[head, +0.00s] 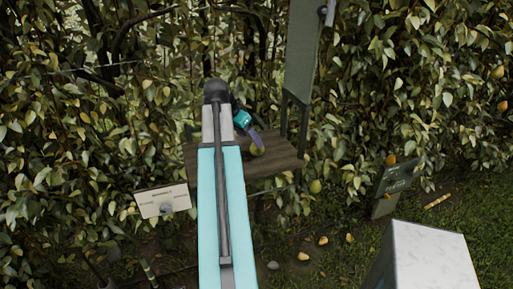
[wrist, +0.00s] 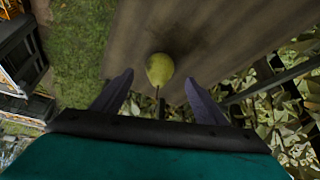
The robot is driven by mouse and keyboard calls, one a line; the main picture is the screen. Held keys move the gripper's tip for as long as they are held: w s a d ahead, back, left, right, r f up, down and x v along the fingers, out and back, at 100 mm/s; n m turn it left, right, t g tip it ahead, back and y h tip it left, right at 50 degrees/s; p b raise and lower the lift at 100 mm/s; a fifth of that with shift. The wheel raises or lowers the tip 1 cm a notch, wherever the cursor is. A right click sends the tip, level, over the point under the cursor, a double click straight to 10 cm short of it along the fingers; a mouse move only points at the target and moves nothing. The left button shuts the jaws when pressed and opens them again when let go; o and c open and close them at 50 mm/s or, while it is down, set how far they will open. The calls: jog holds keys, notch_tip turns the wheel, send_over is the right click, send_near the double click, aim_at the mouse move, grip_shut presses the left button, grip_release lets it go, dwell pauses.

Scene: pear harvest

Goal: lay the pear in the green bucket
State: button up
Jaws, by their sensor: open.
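A green-yellow pear (head: 257,150) rests on a brown wooden surface (head: 206,158) in front of the hedge. In the wrist view the pear (wrist: 160,69) lies on the planks, its stem toward my gripper. My gripper (wrist: 158,84) is open, with one purple finger on each side of the pear's stem end. No grip on the pear shows, and I cannot tell whether a finger touches it. In the head view my gripper (head: 256,139) reaches the pear from the upper left, partly behind my arm. I cannot make out a green bucket in either view.
A tall grey-green panel (head: 301,50) rises behind the wooden surface. A small white sign (head: 163,201) stands left, and a dark green board (head: 391,187) stands right. A pale box (head: 430,255) fills the lower right. Several fallen pears (head: 303,256) lie on the ground.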

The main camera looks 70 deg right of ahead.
aim_at(254, 145)
jog(key=shift+s+d+f, duration=0.15)
jog(key=shift+d+f, duration=0.1)
jog(key=shift+f, duration=0.2)
jog(key=shift+f, duration=0.1)
jog(key=shift+p+x, duration=1.15)
jog(key=shift+x, duration=0.15)
jog(key=shift+p+x, duration=0.35)
jog(key=shift+x, duration=0.9)
jog(key=c, duration=1.3)
jog(key=shift+r, duration=0.2)
jog(key=shift+r+b, duration=1.05)
jog(key=shift+r, duration=0.4)
jog(key=w+a+b, duration=0.1)
jog(key=a, duration=0.4)
jog(key=w+a+r+b, duration=0.1)
jog(key=w+a+b, duration=0.1)
jog(key=a, duration=0.3)
jog(key=w+a+b, duration=0.2)
jog(key=a, duration=0.3)
jog(key=shift+a+r, duration=0.1)
jog(key=shift+r, duration=0.3)
